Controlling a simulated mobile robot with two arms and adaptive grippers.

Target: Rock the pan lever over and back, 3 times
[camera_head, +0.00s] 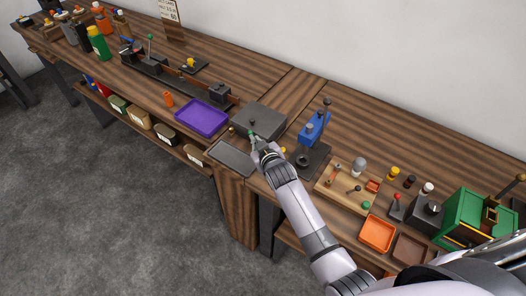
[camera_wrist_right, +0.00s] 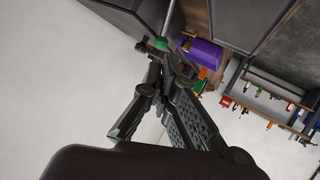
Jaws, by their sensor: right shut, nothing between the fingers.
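A green ball knob (camera_wrist_right: 160,43) on a thin metal rod shows in the right wrist view, right at the fingertips of my right gripper (camera_wrist_right: 166,60). The knob appears to be the end of the pan lever. In the head view, my right gripper (camera_head: 256,142) is beside a dark grey box (camera_head: 260,118) and above a grey tray (camera_head: 233,156). A small green spot at its fingertips is probably the same knob. The fingers are shut with nothing between them. I cannot tell whether they touch the knob. The lever's base is mostly hidden. My left gripper is not in view.
A purple tray (camera_head: 202,117) lies left of the gripper. A blue press-like device (camera_head: 313,128) stands close on the right. Further right are a wooden board (camera_head: 338,190), an orange tray (camera_head: 377,234) and a green box (camera_head: 470,216). The bench's front edge is near.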

